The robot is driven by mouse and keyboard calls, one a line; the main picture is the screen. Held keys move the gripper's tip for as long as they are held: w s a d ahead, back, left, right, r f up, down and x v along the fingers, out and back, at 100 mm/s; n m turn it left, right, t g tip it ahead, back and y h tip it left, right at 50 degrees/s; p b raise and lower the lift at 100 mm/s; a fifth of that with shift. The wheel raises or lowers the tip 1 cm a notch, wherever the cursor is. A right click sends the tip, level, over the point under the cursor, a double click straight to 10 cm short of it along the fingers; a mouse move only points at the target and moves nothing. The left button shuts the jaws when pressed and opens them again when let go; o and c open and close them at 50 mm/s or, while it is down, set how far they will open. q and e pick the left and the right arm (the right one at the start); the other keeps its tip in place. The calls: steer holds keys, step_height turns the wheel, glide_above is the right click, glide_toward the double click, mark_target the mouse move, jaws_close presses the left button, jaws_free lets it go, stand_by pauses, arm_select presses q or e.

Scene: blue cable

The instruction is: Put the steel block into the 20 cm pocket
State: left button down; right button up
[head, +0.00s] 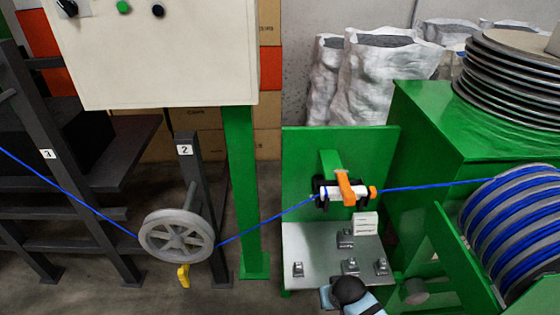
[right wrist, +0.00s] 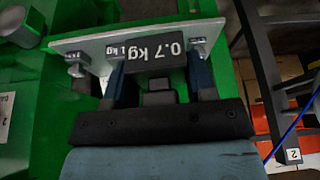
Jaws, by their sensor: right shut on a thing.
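A dark block (right wrist: 155,64) with upside-down "0.7 kg" lettering sits between the fingers of my right gripper (right wrist: 160,84) in the right wrist view; the gripper is shut on it. In the head view part of my right arm's end (head: 350,292) shows at the front edge of the pale metal plate (head: 310,245); the block cannot be made out there. The plate carries several small steel fittings, including one at the front left (head: 298,269). No pocket marked 20 cm can be read. My left gripper is not in view.
A blue cable (head: 265,228) runs from a grey wheel (head: 160,236) through an orange-handled clamp (head: 346,188) to the drum (head: 510,230). A white card (head: 366,224) stands on the plate. A green post (head: 241,190) and green back panel (head: 303,160) bound the space.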

steer(key=d+r+p, duration=0.3)
steer(key=r, duration=0.9)
steer(key=d+r+p, duration=0.3)
steer(key=r+p, duration=0.1)
steer(key=r, duration=0.8)
steer(key=s+d+r+m+p, duration=0.1)
steer(key=d+r+p, duration=0.2)
steer(key=r, duration=0.9)
steer(key=shift+d+r, duration=0.3)
steer(key=shift+r, duration=0.05)
